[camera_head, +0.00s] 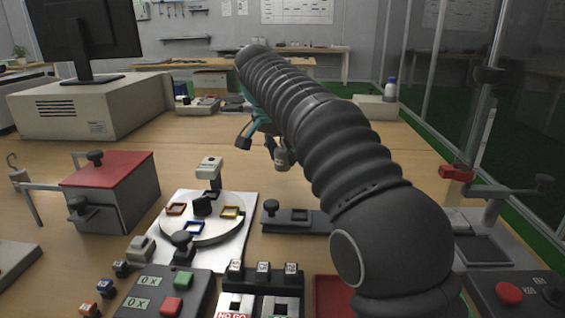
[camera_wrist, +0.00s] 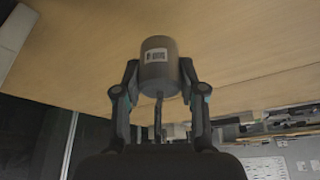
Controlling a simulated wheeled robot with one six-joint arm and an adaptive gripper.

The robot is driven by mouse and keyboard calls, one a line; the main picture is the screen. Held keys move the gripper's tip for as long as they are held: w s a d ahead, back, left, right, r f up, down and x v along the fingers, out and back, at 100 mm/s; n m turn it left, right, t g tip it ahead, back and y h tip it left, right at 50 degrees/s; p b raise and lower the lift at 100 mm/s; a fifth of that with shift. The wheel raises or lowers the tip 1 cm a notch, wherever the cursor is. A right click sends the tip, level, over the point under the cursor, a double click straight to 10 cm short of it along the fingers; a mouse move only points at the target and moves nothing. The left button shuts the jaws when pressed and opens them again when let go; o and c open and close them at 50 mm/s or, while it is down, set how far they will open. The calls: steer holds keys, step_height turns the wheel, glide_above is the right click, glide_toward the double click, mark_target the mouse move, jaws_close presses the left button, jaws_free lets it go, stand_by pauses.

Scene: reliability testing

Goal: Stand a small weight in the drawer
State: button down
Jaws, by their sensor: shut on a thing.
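A small grey cylindrical weight (camera_wrist: 159,76) with a label and a thin hook is held between the two fingers of my gripper (camera_wrist: 160,88) in the wrist view. In the head view my gripper (camera_head: 262,143) is partly hidden behind my arm, with the weight (camera_head: 282,160) at its fingers, seemingly above the back half of the table.
Another hooked weight (camera_head: 19,175) is at the far left beside the box. A white board with a round dial (camera_head: 236,262) lies in the middle, with button panels (camera_head: 145,296) in front. A monitor (camera_head: 85,30) stands on a beige case (camera_head: 60,118). Bare table lies behind the board.

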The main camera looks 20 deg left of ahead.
steer(key=d+r, duration=0.7)
steer(key=d, duration=0.4)
steer(key=shift+w+d, duration=0.35)
steer(key=shift+s+a, duration=0.1)
